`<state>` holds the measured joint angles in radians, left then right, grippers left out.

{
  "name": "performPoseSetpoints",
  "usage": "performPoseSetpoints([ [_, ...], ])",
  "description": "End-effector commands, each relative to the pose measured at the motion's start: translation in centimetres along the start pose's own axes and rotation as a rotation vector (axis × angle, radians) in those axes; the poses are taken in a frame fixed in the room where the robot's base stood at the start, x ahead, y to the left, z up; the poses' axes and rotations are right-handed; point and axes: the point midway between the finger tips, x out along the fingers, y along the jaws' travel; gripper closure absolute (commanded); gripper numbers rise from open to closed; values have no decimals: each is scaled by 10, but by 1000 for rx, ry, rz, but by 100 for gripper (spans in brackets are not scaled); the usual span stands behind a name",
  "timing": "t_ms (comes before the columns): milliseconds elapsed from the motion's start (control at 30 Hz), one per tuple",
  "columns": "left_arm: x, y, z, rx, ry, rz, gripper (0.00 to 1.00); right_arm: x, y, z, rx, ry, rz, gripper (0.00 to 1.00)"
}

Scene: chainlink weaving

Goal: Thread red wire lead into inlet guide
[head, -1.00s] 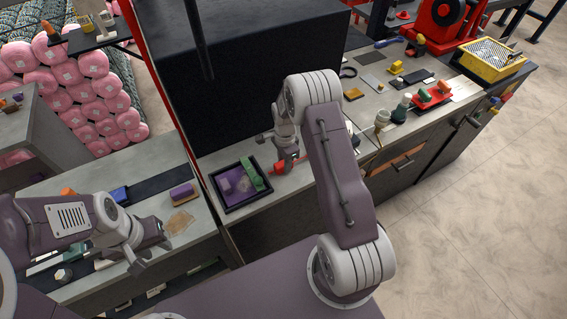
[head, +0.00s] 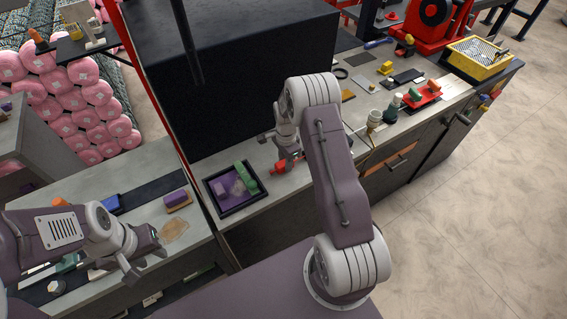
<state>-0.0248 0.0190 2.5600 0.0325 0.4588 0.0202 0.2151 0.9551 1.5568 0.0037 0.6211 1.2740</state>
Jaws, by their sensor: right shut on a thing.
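My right gripper (head: 289,156) is low over the worktop, just right of a dark tray. It is shut on a small red piece (head: 280,168), which looks like the red wire lead; a thin reddish strip runs right from it, partly behind my arm. The exact grip is too small to see. My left gripper (head: 146,262) is open and empty above the front edge of the left grey counter. I cannot make out the inlet guide; part of the worktop is hidden behind my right arm.
The dark tray (head: 213,210) holds purple and green pieces. A large black box (head: 235,70) stands behind it. Purple (head: 178,197) and blue (head: 108,204) blocks lie on the left counter. Bottles, a red holder (head: 424,97) and a yellow basket (head: 478,58) stand right.

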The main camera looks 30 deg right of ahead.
Motion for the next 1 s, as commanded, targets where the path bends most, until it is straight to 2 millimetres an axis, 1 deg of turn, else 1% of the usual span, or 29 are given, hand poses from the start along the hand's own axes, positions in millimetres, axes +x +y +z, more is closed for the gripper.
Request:
performPoseSetpoints([
  [400, 1, 0, 0, 0, 0, 0, 64, 0, 0, -13, 0, 0, 1, 100],
  [433, 1, 0, 0, 0, 0, 0, 64, 0, 0, -12, 0, 0, 1, 63],
  [500, 1, 0, 0, 0, 0, 0, 64, 0, 0, -12, 0, 0, 1, 46],
  [833, 2, 0, 0, 0, 0, 0, 64, -2, 0, -12, 0, 0, 0, 46],
  [933, 8, 0, 1, 0, 0, 0, 64, -15, -1, -12, 0, 1, -4, 46],
  [1000, 14, 0, 1, 0, 0, 0, 64, -30, -2, -13, 0, 2, -6, 46],
])
